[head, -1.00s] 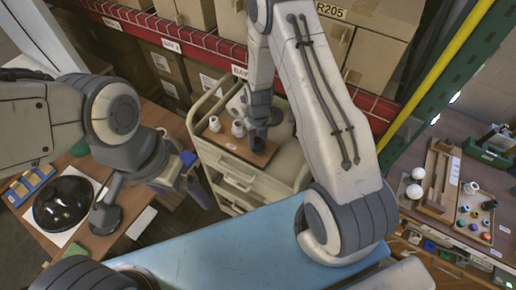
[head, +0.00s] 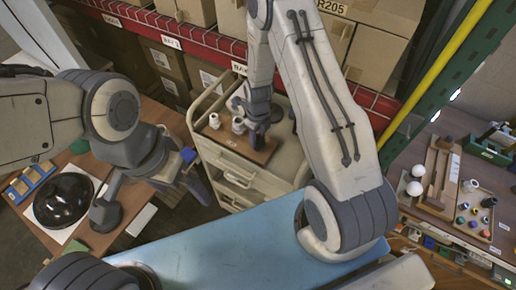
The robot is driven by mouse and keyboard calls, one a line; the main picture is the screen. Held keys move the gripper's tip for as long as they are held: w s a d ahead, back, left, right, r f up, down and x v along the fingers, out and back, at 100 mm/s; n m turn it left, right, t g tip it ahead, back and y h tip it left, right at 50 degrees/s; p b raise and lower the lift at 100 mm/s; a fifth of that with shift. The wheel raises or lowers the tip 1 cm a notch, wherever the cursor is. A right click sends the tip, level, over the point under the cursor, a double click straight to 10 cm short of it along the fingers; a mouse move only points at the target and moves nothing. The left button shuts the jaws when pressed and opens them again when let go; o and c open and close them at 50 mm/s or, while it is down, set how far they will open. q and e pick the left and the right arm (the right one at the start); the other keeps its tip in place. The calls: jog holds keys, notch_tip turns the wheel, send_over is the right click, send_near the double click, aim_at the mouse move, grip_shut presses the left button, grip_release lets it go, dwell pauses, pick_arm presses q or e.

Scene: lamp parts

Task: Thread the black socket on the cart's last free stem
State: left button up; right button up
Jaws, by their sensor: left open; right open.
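The cart (head: 292,178) stands in the middle with a brown wooden board (head: 222,137) on its top. Two white sockets (head: 214,121) (head: 238,125) stand upright on the board. My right gripper (head: 257,140) is open and points down at the right part of the board; it hides what is under it, so I cannot tell whether a stem or socket is between its fingers. A small black piece (head: 489,202), which may be a socket, is on a tray at the right. My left gripper (head: 200,192) is open, left of the cart, partly hidden by its own wrist.
A left table (head: 144,219) holds a black dome (head: 63,200) on a white sheet and a blue organizer (head: 32,182). The right bench has a wooden rack (head: 437,180), white balls (head: 414,188) and a tray (head: 477,224) of small parts. Boxed shelves stand behind the cart.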

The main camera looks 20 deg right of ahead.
jog(key=n, duration=0.4)
jog(key=shift+s+f+n+b, duration=0.2)
jog(key=shift+f+n+b, duration=0.1)
jog(key=shift+f+b, duration=0.1)
jog(key=n, duration=0.4)
jog(key=shift+r, duration=0.1)
